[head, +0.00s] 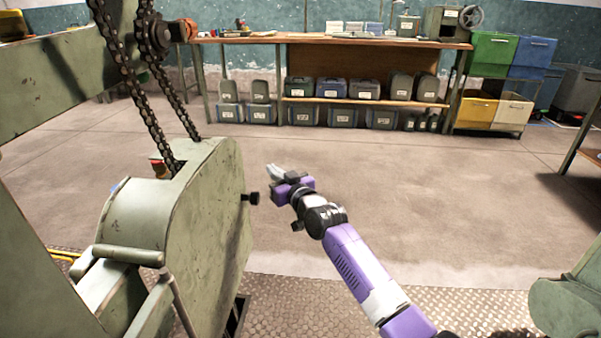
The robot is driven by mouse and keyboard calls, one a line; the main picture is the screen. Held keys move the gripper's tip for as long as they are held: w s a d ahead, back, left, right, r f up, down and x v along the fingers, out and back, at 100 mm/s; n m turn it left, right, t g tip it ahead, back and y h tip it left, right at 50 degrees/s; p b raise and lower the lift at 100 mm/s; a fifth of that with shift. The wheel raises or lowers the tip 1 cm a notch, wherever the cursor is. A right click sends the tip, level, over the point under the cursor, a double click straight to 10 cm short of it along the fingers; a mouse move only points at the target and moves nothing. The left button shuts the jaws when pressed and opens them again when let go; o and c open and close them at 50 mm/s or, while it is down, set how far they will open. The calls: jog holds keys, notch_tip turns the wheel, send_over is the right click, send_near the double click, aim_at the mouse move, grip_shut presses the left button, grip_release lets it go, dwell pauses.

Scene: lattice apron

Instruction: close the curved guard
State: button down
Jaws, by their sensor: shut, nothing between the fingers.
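The curved guard (138,212) looks to be the rounded, worn green cover on the machine at the left, with a bar-like handle (128,256) along its lower front edge. Below the bar, another rounded green part shows; I cannot tell how far the guard stands open. A flat green side plate (205,235) stands to its right, with a small black knob (250,198) sticking out. My gripper (272,169) is shut and empty, in the air to the right of the knob. It appears apart from the machine, with the side plate between it and the guard.
A dark chain (135,85) runs down into the machine behind the guard. A workbench (350,40) with boxes on its lower shelf stands at the back. A green rounded part (570,300) is at lower right. The concrete floor (430,200) between is clear.

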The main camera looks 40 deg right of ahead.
jog(key=s+d, duration=0.4)
jog(key=d, duration=0.1)
jog(key=shift+s+d, duration=0.15)
jog(key=shift+s, duration=0.15)
notch_tip(320, 180, up, 6)
jog(key=s+m+t+h, duration=0.1)
jog(key=s+t, duration=0.1)
jog(key=s+a+f+m+h, duration=0.1)
jog(key=s+a+f+m, duration=0.15)
jog(key=s+a, duration=0.45)
jog(key=s+a+f+m+h, duration=0.1)
jog(key=s+a+f, duration=0.2)
jog(key=s, duration=0.7)
jog(key=s+a+f+m+h, duration=0.1)
jog(key=s+a+f, duration=0.3)
jog(key=s, duration=0.5)
jog(key=s+a+f+n+g+y, duration=0.1)
jog(key=s+a+n+g+y, duration=0.15)
jog(key=s, duration=0.75)
jog(key=s+a+f+n+g+y, duration=0.1)
jog(key=s+a+f, duration=0.15)
jog(key=s, duration=0.65)
jog(key=s+a+f+n+g+y, duration=0.1)
jog(key=s+a+n+g, duration=0.15)
jog(key=s, duration=0.75)
notch_tip(320, 180, up, 30)
jog(key=p, duration=2.9)
jog(key=shift+a+t+p, duration=0.25)
jog(key=shift+t+p, duration=0.15)
